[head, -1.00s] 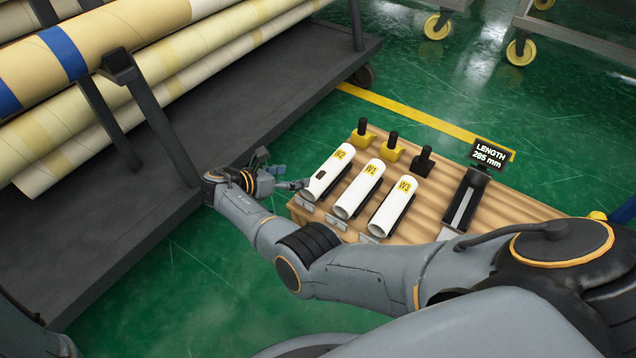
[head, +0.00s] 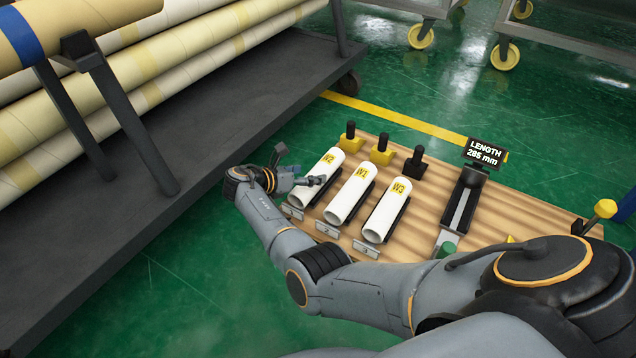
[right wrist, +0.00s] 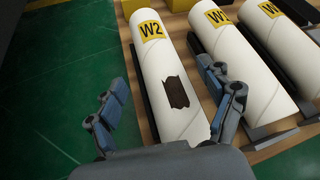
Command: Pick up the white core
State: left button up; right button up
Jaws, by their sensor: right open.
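Three white cores lie side by side on a wooden board (head: 500,212): the W2 core (head: 327,163), the W1 core (head: 351,193) and the W3 core (head: 387,210), each with a yellow label. My right gripper (head: 301,167) is at the near part of the W2 core, its fingers apart. In the right wrist view the gripper (right wrist: 170,98) is open, with the W2 core (right wrist: 168,65) showing between its fingers. A dark, ragged patch marks that core's surface. The W1 core (right wrist: 238,62) lies close beside the right-hand finger. My left gripper is not in view.
Yellow and black handled pieces (head: 381,149) stand behind the cores. A length gauge (head: 462,205) with a sign reading 285 mm (head: 486,153) is to the right. A dark rack (head: 200,120) of long rolls fills the left. Green floor (head: 180,260) lies between.

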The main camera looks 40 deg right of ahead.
jog(key=shift+b+x, duration=0.6)
jog(key=shift+x, duration=0.5)
jog(key=shift+d+f, duration=0.1)
jog(key=shift+d, duration=0.05)
jog(key=shift+c, duration=0.2)
jog(key=c, duration=1.3)
